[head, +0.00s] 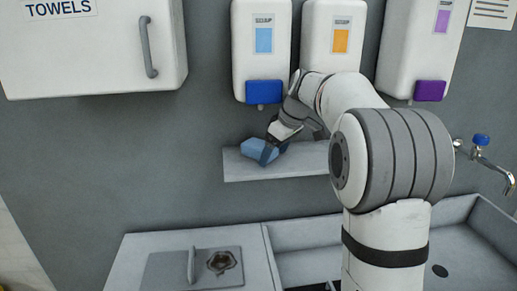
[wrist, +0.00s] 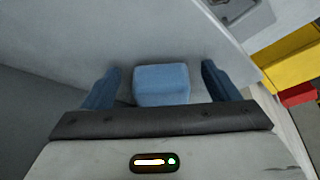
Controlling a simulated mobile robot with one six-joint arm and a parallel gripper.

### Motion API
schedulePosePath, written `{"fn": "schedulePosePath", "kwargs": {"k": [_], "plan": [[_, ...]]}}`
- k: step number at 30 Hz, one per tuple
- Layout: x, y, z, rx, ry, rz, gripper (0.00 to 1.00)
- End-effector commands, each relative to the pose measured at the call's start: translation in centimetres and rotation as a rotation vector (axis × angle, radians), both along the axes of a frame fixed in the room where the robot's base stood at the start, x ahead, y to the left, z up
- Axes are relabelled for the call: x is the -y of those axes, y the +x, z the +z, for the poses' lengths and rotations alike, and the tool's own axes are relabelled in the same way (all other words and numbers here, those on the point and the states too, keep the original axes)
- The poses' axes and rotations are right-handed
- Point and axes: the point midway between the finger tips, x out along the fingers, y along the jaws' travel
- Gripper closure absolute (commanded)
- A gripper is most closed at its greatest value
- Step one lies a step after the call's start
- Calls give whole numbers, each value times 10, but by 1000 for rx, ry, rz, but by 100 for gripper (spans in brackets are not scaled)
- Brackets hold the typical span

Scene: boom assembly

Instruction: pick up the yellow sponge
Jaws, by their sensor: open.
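I see no yellow sponge in either view. A light blue block, sponge-like in shape (head: 255,149), sits on the narrow wall shelf (head: 241,170) towards its left end. My gripper (head: 270,148) is at this block, reaching in from the right. In the wrist view the blue block (wrist: 162,86) lies between the two dark blue fingers of my open gripper (wrist: 161,74), with a gap visible on each side. Its lower part is hidden behind the gripper body.
Dispensers with blue (head: 263,92), orange and purple (head: 429,91) parts hang above the shelf. A towel cabinet (head: 95,50) is at upper left. A counter and sink (head: 470,250) with a tap lie below. Yellow (wrist: 290,62) and red things show at the wrist view's right.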

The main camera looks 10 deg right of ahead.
Motion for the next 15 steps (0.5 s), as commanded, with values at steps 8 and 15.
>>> {"fn": "schedulePosePath", "kwargs": {"k": [8,15], "plan": [[0,0,0,0,0,0,30],[0,0,0,0,0,1,49]]}}
